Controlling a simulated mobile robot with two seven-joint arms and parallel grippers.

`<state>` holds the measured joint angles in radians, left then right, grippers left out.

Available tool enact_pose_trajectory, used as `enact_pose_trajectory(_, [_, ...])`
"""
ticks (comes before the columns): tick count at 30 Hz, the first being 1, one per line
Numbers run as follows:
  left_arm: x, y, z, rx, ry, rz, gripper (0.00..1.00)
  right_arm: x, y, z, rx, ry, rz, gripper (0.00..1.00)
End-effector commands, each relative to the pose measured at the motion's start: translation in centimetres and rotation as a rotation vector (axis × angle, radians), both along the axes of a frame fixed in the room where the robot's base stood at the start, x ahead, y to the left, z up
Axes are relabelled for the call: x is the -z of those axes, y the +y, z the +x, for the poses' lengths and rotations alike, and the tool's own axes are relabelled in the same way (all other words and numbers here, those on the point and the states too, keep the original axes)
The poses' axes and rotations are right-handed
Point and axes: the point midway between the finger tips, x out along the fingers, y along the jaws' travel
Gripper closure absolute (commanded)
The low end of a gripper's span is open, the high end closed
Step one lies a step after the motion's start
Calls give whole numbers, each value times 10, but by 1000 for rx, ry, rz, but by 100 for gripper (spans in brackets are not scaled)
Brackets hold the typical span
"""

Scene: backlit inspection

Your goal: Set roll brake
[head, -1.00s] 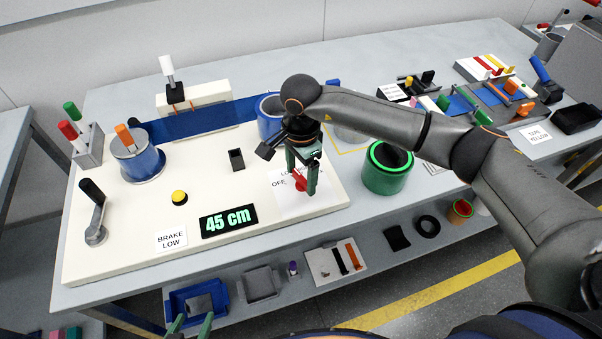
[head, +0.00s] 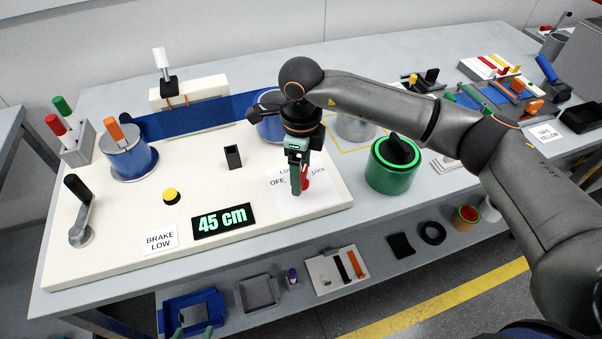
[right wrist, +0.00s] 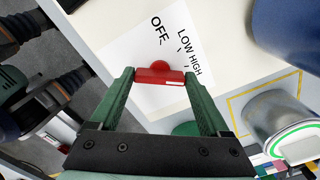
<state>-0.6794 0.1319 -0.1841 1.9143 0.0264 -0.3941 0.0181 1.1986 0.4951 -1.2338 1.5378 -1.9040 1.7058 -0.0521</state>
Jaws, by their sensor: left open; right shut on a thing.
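A red knob (head: 306,178) stands on a white label card (head: 325,195) with OFF and LOW printed on it; the right wrist view also shows HIGH. My right gripper (head: 300,183) is shut on the knob. In the right wrist view the red knob (right wrist: 160,76) lies between both green fingertips, a white mark near its right end. The display (head: 222,220) reads 45 cm. My left gripper (head: 192,331) is open at the bottom edge, only its tips showing.
The cream board (head: 120,255) carries a crank (head: 80,215), a yellow button (head: 171,196), a blue roll (head: 128,160) and a blue web (head: 205,118). Trays and small parts lie on the lower shelf.

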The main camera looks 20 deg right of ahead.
Motion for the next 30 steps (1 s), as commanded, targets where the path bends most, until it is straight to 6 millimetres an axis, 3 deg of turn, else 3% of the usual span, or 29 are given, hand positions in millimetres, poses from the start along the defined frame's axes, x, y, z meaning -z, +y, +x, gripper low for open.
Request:
enact_pose_trajectory(15, [16,0,0,0,0,0,30,-1,-1,1,380,-2,1,76])
enact_pose_trajectory(30, [19,0,0,0,0,0,30,-2,-1,1,477,-2,1,76])
